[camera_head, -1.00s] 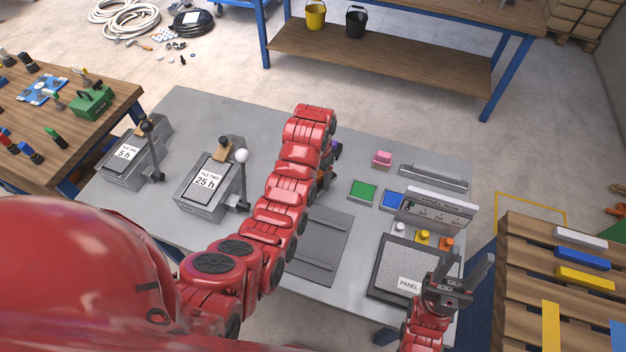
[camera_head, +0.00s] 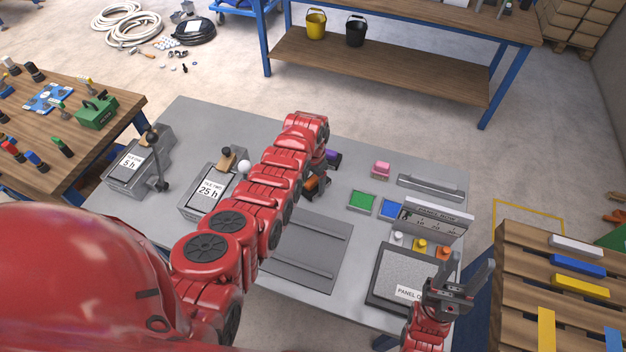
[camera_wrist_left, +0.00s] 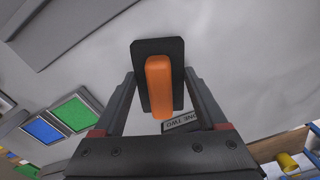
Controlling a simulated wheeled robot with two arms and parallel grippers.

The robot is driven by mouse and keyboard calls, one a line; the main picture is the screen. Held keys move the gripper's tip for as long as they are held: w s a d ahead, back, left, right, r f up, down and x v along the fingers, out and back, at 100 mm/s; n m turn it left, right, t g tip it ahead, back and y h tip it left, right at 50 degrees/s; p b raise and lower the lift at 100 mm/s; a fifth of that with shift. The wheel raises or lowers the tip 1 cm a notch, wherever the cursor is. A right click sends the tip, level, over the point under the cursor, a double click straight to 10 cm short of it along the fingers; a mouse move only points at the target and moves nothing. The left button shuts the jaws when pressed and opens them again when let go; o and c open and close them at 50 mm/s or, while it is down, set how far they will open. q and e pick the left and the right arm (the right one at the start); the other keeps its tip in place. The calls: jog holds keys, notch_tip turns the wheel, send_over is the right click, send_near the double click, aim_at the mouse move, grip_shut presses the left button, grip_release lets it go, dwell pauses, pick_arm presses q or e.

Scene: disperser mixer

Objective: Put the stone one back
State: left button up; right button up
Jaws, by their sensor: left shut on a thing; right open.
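My left gripper (camera_wrist_left: 160,78) is shut on an orange-handled piece (camera_wrist_left: 159,88) with a dark flat plate behind the handle. In the head view the orange piece (camera_head: 314,186) shows just right of my left arm, over the grey table; the arm hides most of that gripper. In the left wrist view a label (camera_wrist_left: 182,121) partly reading "ONE TWO" shows upside down beyond the piece. A purple piece (camera_head: 333,159) sits close by on the right. I cannot tell which piece is stone one. My right gripper (camera_head: 463,278) is open and empty above the panel at the front right.
Two grey boxes, labelled 5 h (camera_head: 132,160) and 25 h (camera_head: 209,186), stand at left with levers. A grey ribbed plate (camera_head: 305,250) lies centre front. Green (camera_head: 361,201) and blue (camera_head: 392,207) squares and a pink block (camera_head: 381,169) are at right.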

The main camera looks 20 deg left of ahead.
pick_arm(q)
jog(key=shift+f, duration=0.15)
jog(key=shift+f, duration=0.2)
jog(key=o, duration=1.4)
jog(key=shift+r, duration=0.1)
jog(key=shift+r, duration=0.2)
